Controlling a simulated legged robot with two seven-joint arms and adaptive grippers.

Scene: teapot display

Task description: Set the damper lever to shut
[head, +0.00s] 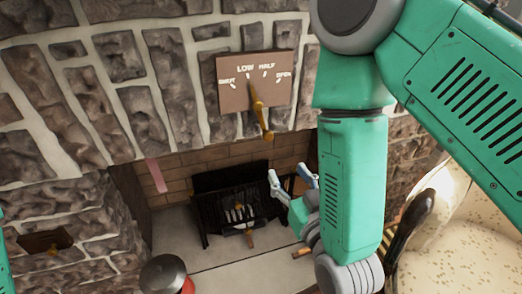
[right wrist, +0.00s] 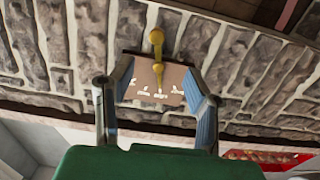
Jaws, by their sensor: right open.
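The damper plate (head: 235,103) is a brown panel on the stone chimney front, marked SHUT, LOW, HALF and OPEN from left to right. Its brass damper lever (head: 258,108) has its upper, pointed end near LOW, and its knobbed end hangs down below the plate. My right gripper (head: 290,178) is open and empty, below and a little right of the knob, apart from it. In the right wrist view the lever (right wrist: 157,60) and plate (right wrist: 140,75) appear upside down beyond the open fingers (right wrist: 157,88). My left gripper is out of view.
The fireplace opening holds a black grate (head: 205,213). A small dark plate (head: 46,241) is on the left stone wall. A speckled pale armchair (head: 465,235) is at the right.

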